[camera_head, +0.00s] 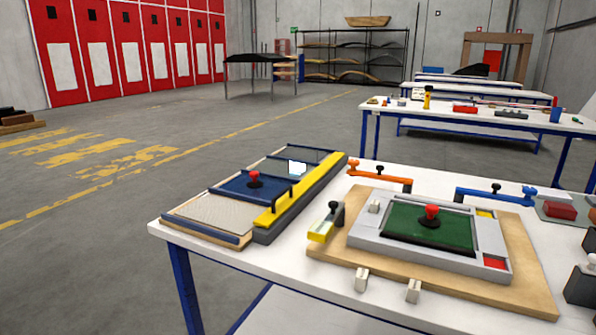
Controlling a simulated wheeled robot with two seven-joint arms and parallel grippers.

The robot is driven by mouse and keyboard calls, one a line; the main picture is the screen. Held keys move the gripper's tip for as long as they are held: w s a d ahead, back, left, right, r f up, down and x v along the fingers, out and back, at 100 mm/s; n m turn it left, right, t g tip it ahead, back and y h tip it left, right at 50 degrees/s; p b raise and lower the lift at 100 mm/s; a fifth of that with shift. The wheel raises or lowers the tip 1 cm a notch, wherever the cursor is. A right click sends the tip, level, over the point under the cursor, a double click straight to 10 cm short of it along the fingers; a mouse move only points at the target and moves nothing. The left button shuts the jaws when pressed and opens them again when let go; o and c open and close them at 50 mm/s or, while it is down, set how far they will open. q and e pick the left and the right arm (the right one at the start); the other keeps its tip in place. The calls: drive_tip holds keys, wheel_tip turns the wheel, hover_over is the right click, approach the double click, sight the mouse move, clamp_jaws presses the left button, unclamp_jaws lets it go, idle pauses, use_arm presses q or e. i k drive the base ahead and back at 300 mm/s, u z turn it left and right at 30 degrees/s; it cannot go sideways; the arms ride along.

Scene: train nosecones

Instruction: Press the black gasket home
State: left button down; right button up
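A green panel (423,232) with a red knob (431,213) lies in a grey frame (366,234) on a wooden board (332,252) on the white table. A thin black edging (418,247) runs around the green panel; it may be the black gasket. I cannot tell whether it is fully seated. Neither of my grippers shows in the head view.
Left on the table (290,272) are a blue panel (240,186) with a red knob, a ribbed tray (212,216) and a yellow bar (300,190). Other workbenches (465,119) stand farther back.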

sight(425, 243)
drive_tip(key=u, duration=1.5)
drive_tip(key=k, duration=1.05)
drive_tip(key=z, duration=1.35)
drive_tip(key=i, duration=0.5)
